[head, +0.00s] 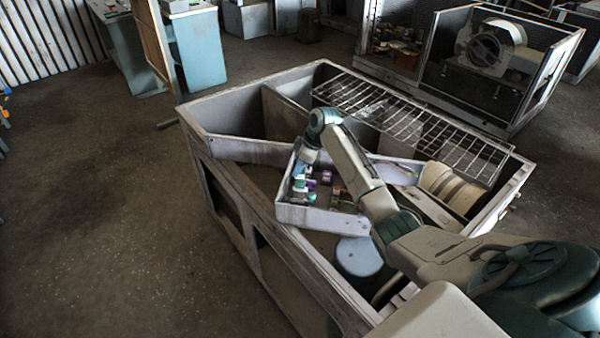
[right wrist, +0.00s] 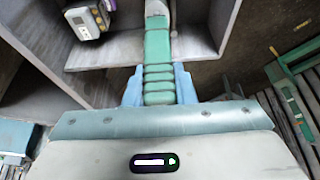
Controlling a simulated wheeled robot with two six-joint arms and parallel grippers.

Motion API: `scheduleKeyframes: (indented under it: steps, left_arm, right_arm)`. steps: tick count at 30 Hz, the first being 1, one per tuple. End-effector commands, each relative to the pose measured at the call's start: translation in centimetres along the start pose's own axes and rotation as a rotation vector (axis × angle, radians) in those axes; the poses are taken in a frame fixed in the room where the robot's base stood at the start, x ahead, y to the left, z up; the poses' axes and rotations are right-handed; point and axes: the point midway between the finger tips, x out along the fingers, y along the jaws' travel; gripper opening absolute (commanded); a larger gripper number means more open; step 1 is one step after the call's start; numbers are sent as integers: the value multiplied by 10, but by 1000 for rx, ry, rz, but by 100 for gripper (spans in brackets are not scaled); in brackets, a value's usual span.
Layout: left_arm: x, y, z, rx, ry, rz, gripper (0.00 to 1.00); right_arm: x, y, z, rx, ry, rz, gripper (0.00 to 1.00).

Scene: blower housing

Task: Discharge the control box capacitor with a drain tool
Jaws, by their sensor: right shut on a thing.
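In the right wrist view, my right gripper (right wrist: 158,85) is shut on a tool with a green ribbed handle (right wrist: 158,60), which I take to be the drain tool. The tool points away from the gripper, and its far end is cut off by the top edge. In the head view, my right gripper (head: 304,163) is small and partly hidden by its wrist, over the left end of an open shallow box (head: 318,218), likely the control box. Small purple, green and brown parts (head: 325,178) sit inside the box. I cannot tell which is the capacitor, or whether the tool touches anything. My left gripper is not in view.
The box sits inside an open grey housing (head: 225,148) with tall walls and dividers. A wire grille (head: 410,125) lies across its far right side, near a cream drum (head: 450,188). A white device (right wrist: 86,22) shows in the right wrist view. Open floor (head: 90,200) lies left.

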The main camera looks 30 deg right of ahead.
Motion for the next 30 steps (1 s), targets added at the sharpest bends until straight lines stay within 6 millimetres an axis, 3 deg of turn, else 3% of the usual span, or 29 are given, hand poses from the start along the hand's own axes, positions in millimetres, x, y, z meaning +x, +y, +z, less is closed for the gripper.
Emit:
scheduleKeyframes:
  steps: [17,30]
  left_arm:
    - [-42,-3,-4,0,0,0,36]
    - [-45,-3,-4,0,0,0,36]
  right_arm:
    - [-43,1,-18,-1,2,2,8]
    - [-60,1,-25,-1,2,2,8]
